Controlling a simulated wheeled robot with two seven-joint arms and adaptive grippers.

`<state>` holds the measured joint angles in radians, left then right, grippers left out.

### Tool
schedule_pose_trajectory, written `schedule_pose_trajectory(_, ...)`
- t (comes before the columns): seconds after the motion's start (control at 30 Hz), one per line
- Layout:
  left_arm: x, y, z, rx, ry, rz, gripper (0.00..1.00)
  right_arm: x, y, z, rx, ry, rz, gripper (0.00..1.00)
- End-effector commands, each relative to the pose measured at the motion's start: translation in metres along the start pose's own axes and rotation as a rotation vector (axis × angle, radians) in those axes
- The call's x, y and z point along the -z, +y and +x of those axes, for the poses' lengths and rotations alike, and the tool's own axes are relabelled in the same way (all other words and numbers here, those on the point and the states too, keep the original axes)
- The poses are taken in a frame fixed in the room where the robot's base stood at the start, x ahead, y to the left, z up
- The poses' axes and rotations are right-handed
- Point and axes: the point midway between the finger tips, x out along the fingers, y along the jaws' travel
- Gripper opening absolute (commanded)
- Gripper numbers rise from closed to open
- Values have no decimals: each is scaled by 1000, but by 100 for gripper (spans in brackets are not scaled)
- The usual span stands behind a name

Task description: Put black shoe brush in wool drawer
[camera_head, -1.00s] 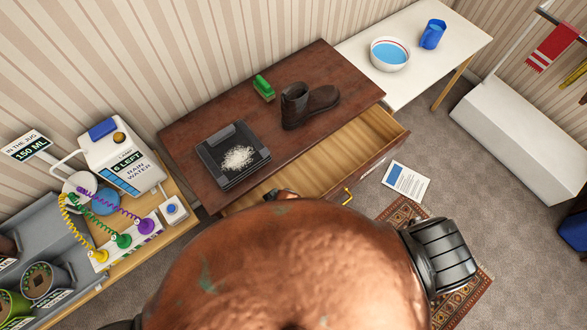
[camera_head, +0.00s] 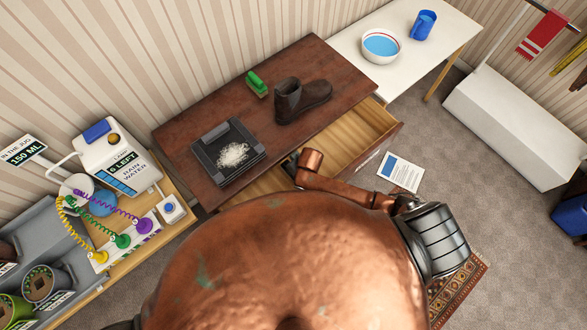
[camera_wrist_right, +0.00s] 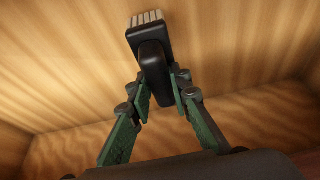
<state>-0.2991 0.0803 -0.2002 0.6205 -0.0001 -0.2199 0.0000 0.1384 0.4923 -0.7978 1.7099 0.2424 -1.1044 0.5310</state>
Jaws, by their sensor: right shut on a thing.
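The black shoe brush (camera_wrist_right: 153,58), with pale bristles at its far end, is in the right wrist view. My right gripper (camera_wrist_right: 162,88) is shut on its handle, with a green finger on each side. Bare wood surfaces of a drawer interior (camera_wrist_right: 60,85) surround it; I cannot tell whether the bristles touch the wood. In the head view the open drawer (camera_head: 365,128) sticks out from the dark wooden table, and my copper right arm reaches over it. The right gripper and brush are hidden there. The drawer's label is too small to read. My left gripper is not in view.
On the dark table (camera_head: 185,140) are a green brush (camera_head: 257,84), a brown boot (camera_head: 302,100) and a black tray (camera_head: 212,137) with white grains. A white table with a bowl (camera_head: 381,46) and blue jug (camera_head: 424,25) stands behind right. A paper (camera_head: 400,172) lies on the floor.

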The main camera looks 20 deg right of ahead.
Motion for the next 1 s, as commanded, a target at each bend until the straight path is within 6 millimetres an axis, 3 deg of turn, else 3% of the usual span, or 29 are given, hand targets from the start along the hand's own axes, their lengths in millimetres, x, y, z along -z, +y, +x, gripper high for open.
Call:
schedule_pose_trajectory(0.07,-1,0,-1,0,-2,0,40,4,14,0,-7,2,0,0)
schedule_pose_trajectory(0.3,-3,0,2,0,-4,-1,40,-9,12,32,-3,1,1,0)
schedule_pose_trajectory(0.7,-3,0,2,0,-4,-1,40,-11,11,36,-2,2,1,0)
schedule_pose_trajectory(0.73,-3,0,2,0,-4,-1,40,-11,11,36,-2,1,1,19)
schedule_pose_trajectory(1.0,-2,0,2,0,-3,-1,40,-11,11,36,-2,1,0,36)
